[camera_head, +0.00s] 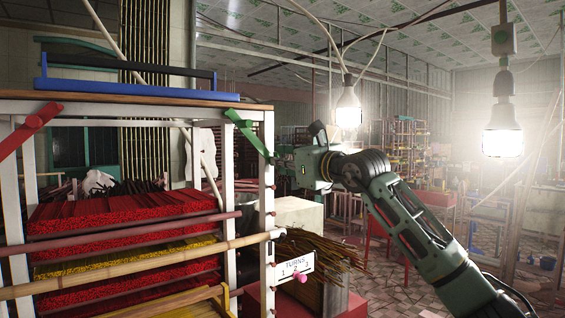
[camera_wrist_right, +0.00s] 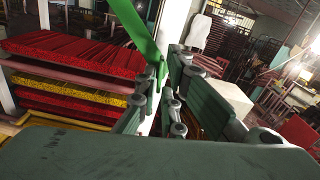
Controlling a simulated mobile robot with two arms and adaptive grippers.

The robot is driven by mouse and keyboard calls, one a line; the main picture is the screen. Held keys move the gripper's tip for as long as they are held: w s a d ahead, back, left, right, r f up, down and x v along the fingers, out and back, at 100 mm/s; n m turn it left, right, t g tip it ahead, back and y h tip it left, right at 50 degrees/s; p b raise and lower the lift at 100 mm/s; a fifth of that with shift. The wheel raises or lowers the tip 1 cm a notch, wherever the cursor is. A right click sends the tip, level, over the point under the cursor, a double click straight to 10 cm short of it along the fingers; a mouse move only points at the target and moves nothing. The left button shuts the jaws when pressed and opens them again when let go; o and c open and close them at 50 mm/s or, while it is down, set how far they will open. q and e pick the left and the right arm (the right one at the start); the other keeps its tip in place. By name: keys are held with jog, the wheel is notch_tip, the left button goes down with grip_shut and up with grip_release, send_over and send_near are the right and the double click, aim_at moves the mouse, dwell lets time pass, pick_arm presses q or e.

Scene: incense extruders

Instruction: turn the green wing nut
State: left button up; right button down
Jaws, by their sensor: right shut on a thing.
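The green wing nut (camera_head: 250,136) is a long flat bar at the top of the rack's right front post. It slants from upper left down to lower right. It also shows in the right wrist view (camera_wrist_right: 136,28), coming down from the top between the finger pads. My right gripper (camera_head: 279,157) reaches in from the right and is shut on the bar's lower right end. In the right wrist view its fingers (camera_wrist_right: 163,88) stand on either side of that end; the exact contact is partly hidden by the finger links. My left gripper is not in view.
A red wing nut (camera_head: 30,133) sits on the left post. The rack (camera_head: 265,215) holds red and yellow incense bundles behind bamboo rails. A "TURNS 1 2 3" plate (camera_head: 296,266) with a pink peg (camera_head: 299,278) is low on the right post.

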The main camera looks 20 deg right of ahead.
jog(key=c, duration=1.9)
grip_release()
jog(key=shift+o, duration=0.2)
jog(key=v, duration=1.2)
